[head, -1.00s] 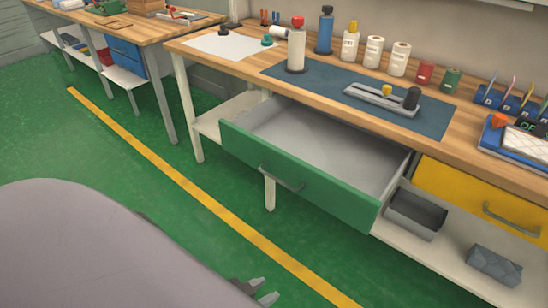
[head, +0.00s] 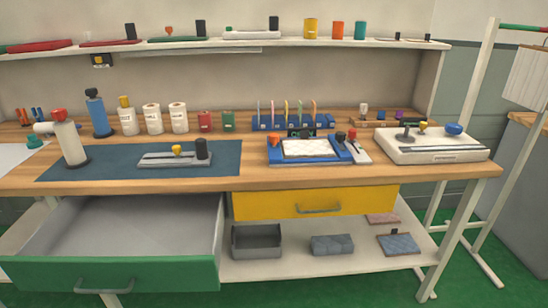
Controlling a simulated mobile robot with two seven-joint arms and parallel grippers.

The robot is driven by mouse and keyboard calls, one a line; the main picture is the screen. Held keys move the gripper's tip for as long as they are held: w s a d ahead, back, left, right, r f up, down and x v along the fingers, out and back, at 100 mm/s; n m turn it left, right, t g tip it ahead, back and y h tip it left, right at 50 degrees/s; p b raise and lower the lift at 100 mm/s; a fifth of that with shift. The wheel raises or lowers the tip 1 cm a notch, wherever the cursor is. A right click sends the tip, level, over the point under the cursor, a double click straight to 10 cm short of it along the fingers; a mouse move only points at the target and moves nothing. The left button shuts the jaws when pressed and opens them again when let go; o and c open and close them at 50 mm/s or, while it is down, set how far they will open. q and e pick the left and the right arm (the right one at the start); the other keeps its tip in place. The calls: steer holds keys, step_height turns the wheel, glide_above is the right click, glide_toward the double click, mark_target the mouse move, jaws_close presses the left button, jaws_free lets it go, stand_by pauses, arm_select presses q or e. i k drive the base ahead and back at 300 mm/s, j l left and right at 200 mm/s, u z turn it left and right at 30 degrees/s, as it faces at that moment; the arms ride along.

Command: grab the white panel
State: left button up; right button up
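A flat white panel-like piece (head: 310,149) lies on a blue tray-like device (head: 272,158) in the middle of the wooden workbench. Another white sheet (head: 12,157) lies at the bench's left end, cut by the picture edge. A pale panel (head: 526,80) hangs from the white frame at the far right, also partly cut off. I cannot tell which of these is the white panel of the task. Neither of my grippers is in view.
The green drawer (head: 150,274) stands pulled out at the lower left and looks empty. The yellow drawer (head: 320,202) is shut. A white flat device (head: 434,147) stands at the bench's right end. Bottles and rolls line the back. A grey open bin (head: 257,242) is on the lower shelf.

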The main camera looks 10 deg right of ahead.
mark_target(305, 146)
steer(key=i+l, duration=0.2)
steer(key=l, duration=0.2)
steer(key=i+l, duration=0.45)
steer(key=l, duration=0.3)
steer(key=i+l, duration=0.25)
steer(key=k+l+z, duration=0.05)
steer(key=l, duration=0.1)
